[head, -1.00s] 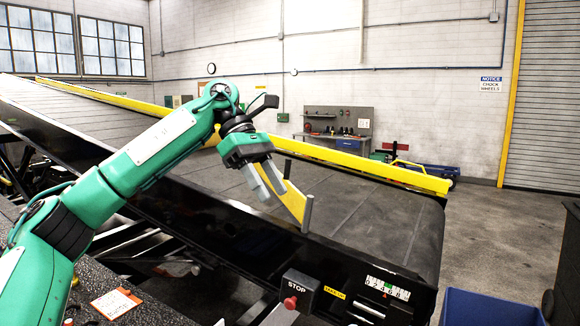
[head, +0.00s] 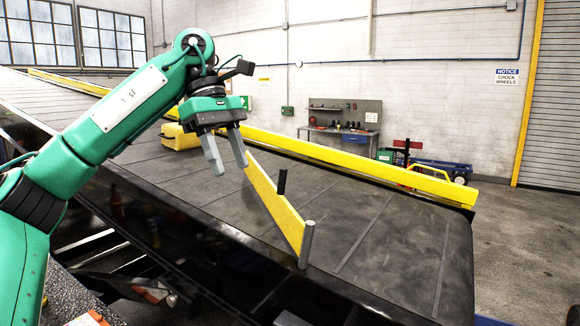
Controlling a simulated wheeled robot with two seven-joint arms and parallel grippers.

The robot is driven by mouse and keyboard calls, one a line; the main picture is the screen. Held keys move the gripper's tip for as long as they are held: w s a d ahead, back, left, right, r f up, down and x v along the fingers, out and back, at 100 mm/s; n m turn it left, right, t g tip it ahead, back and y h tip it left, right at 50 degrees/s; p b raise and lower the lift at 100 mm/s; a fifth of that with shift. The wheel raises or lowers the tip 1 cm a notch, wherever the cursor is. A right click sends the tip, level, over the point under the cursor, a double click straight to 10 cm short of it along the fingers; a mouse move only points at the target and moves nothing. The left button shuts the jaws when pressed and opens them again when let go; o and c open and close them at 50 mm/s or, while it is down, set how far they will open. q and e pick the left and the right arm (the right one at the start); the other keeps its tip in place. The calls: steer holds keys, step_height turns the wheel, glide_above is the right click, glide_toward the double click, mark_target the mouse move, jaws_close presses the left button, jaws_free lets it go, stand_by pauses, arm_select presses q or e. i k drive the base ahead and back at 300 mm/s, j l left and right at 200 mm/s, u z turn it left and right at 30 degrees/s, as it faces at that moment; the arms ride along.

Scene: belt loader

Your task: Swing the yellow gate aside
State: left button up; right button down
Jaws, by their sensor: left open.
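The yellow gate (head: 273,202) is a flat bar standing on edge over the dark belt (head: 375,240). Its near end meets an upright grey post (head: 306,245) at the belt's near side. It slants from there up and left across the belt. A short black upright (head: 282,181) stands against it around mid-length. My left gripper (head: 228,166) is open, fingers pointing down, just left of the gate's far end. Its right finger looks very close to that end; I cannot tell whether they touch. Nothing shows between the fingers. My right gripper is out of view.
A yellow case (head: 181,138) lies on the belt behind my left gripper. A yellow rail (head: 350,163) runs along the belt's far side. The belt right of the gate is bare. A workbench (head: 340,132) and blue cart (head: 440,168) stand beyond.

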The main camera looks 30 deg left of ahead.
mark_target(291, 224)
steer(key=i+j, duration=0.25)
steer(key=i, duration=0.3)
steer(key=i+j, duration=0.25)
steer(key=i, duration=0.25)
